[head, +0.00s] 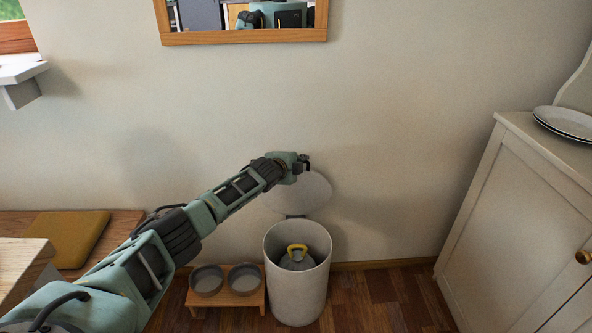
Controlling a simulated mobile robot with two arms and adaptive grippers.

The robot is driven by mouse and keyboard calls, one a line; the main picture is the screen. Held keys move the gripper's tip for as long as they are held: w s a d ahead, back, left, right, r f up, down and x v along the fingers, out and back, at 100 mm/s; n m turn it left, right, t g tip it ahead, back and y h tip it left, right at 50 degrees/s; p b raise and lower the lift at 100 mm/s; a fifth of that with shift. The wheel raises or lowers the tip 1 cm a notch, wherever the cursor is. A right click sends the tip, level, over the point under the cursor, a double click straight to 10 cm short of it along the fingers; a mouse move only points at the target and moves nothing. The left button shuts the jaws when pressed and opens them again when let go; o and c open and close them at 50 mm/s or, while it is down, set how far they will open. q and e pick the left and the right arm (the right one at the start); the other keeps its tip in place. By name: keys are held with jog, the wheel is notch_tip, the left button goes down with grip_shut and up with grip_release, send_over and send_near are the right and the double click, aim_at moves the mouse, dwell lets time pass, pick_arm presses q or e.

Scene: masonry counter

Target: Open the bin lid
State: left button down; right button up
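The white round bin (297,297) stands on the wood floor against the wall. Its white lid (316,190) is raised upright at the back of the bin, leaning towards the wall. Inside the open bin is a grey object with a yellow handle (296,248). My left arm reaches in from the lower left, and my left gripper (305,162) is at the upper edge of the lid. It is too small to tell whether its fingers are open or shut, or whether they touch the lid. My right gripper is not in view.
A low wooden stand (227,299) with two grey bowls is left of the bin. A white cabinet (510,220) with plates (568,122) on top stands at the right. A mirror (243,37) hangs above. A bench with a yellow cushion (68,238) is at the left.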

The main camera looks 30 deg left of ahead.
pick_arm(q)
jog(key=shift+w+a, duration=0.15)
jog(key=shift+w, duration=0.1)
jog(key=shift+w+a+r, duration=0.1)
jog(key=shift+a+r, duration=0.05)
jog(key=shift+r, duration=0.25)
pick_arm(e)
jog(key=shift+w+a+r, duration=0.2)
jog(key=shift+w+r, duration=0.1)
pick_arm(q)
jog(key=shift+w, duration=0.1)
jog(key=c, duration=2.3)
grip_release()
jog(key=shift+r, duration=0.1)
jog(key=o, duration=0.4)
jog(key=shift+w+f, duration=0.2)
jog(key=shift+f, duration=0.1)
jog(key=shift+o, duration=0.2)
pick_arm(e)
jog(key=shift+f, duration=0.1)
pick_arm(q)
jog(key=shift+s+f, duration=0.1)
jog(key=shift+s, duration=0.1)
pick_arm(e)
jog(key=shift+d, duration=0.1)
